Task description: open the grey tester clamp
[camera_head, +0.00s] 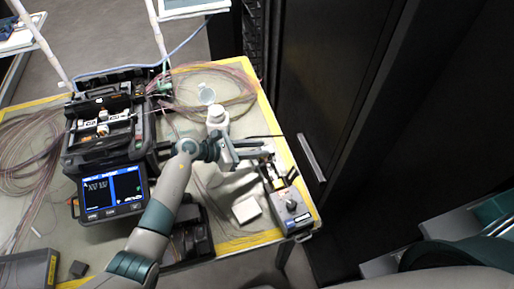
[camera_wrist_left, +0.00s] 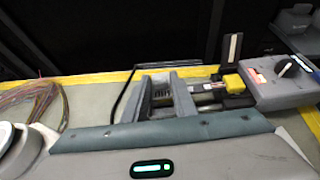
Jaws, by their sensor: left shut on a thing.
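The grey tester (camera_head: 290,208) stands at the right edge of the table, with a dark knob on top. It also shows at the right of the left wrist view (camera_wrist_left: 285,92). I cannot tell whether the fingers touch the flap. My right gripper is out of view.
A fusion splicer (camera_head: 105,140) with a lit screen stands at the left. Loose fibre coils (camera_head: 225,88) lie at the back. A white square block (camera_head: 246,210) lies beside the tester. A dark cabinet (camera_head: 335,90) stands close beyond the table's yellow edge.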

